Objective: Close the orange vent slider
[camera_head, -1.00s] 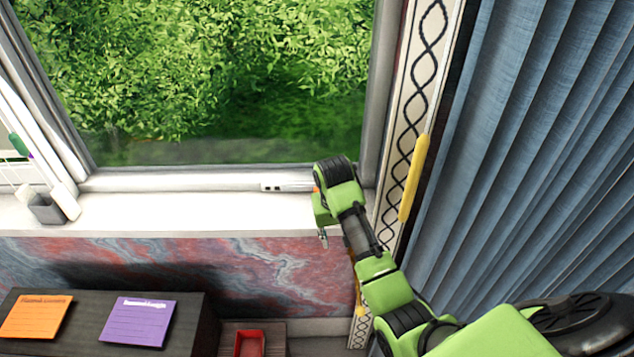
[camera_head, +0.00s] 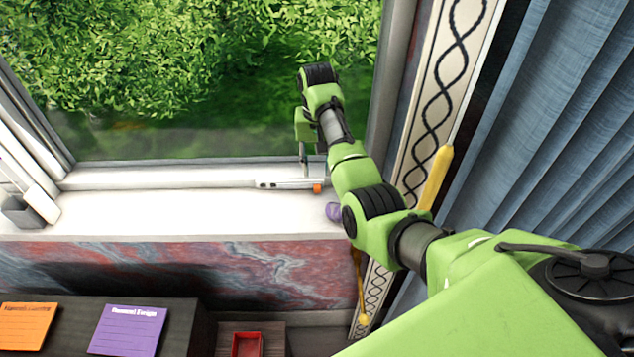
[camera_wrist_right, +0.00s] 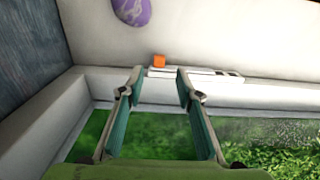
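The orange vent slider (camera_head: 317,188) is a small orange knob at the right end of a white vent strip (camera_head: 275,184) along the window frame above the sill. In the right wrist view the orange slider (camera_wrist_right: 159,61) lies just beyond my fingertips, between them in the picture. My right gripper (camera_head: 312,174) reaches down from above by the slider; its fingers are apart with nothing between them in the wrist view (camera_wrist_right: 158,73). Whether a finger touches the slider cannot be told. My left gripper is not in view.
A purple patterned egg-like object (camera_head: 333,211) rests on the white sill (camera_head: 190,212), partly behind my right arm. A yellow handle (camera_head: 435,178) hangs by the blue curtain at right. A grey cup (camera_head: 22,212) stands at the sill's left. The middle sill is clear.

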